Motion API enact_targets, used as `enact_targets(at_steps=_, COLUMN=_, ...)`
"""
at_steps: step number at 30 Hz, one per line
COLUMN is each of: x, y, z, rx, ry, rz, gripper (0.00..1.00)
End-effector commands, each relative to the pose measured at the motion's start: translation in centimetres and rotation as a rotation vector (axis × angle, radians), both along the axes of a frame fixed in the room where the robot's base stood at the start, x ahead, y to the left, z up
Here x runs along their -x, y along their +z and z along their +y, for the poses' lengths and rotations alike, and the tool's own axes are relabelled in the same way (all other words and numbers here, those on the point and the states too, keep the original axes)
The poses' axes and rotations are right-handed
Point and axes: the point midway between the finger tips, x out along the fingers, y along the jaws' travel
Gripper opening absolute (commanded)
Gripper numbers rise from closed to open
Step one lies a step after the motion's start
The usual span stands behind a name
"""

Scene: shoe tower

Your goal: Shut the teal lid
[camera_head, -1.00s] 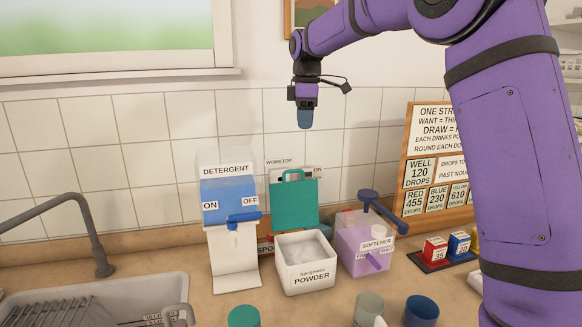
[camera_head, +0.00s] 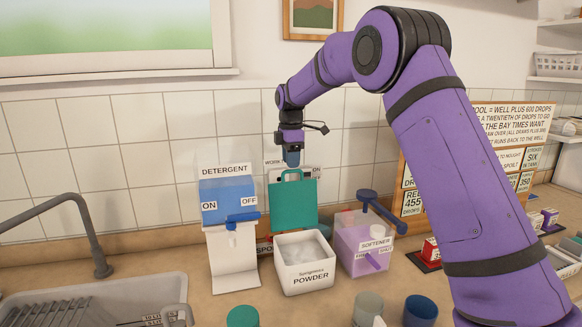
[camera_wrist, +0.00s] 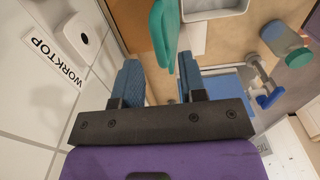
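The teal lid (camera_head: 293,205) stands upright and open at the back edge of the white powder box (camera_head: 306,277), with its looped handle at the top. White powder shows inside the box. My gripper (camera_head: 292,161) points down just above the lid's handle and partly overlaps it in the head view. In the wrist view my gripper (camera_wrist: 161,80) has its two blue fingers apart, with nothing held between them. The lid (camera_wrist: 163,32) shows edge-on just beyond the gap between the fingertips. I cannot tell whether a finger touches it.
The detergent dispenser (camera_head: 229,230) stands close left of the box, and the softener box (camera_head: 362,250) with a raised blue lever (camera_head: 377,208) close right. The tiled wall is behind. Several cups stand in front, including a teal one (camera_head: 243,317). A sink (camera_head: 95,303) is at left.

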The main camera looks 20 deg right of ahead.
Motion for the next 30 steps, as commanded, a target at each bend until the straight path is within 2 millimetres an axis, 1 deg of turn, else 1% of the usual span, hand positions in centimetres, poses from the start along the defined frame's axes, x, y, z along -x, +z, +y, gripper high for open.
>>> enact_targets(at_steps=1, x=0.0, y=-0.7, z=0.0, rx=0.000, ry=0.000, rz=0.001, gripper=0.38)
enact_targets(at_steps=6, x=0.0, y=-2.1, z=0.0, rx=0.000, ry=0.000, rz=0.000, gripper=0.38)
enact_targets(at_steps=10, x=0.0, y=-2.4, z=0.0, rx=0.000, ry=-0.001, rz=-0.001, gripper=0.38)
enact_targets(at_steps=17, x=0.0, y=-2.4, z=0.0, rx=0.000, ry=-0.001, rz=-0.001, gripper=0.38)
enact_targets(at_steps=18, x=0.0, y=-2.4, z=0.0, rx=0.000, ry=-0.001, rz=-0.001, gripper=0.29)
enact_targets(at_steps=20, x=0.0, y=-2.4, z=0.0, rx=0.000, ry=-0.001, rz=-0.001, gripper=0.15)
enact_targets(at_steps=21, x=0.0, y=-2.4, z=0.0, rx=0.000, ry=-0.001, rz=-0.001, gripper=0.06)
enact_targets(at_steps=22, x=0.0, y=-2.4, z=0.0, rx=0.000, ry=-0.001, rz=-0.001, gripper=0.00)
enact_targets(at_steps=30, x=0.1, y=-2.3, z=0.0, rx=0.000, ry=-0.001, rz=-0.006, gripper=0.00)
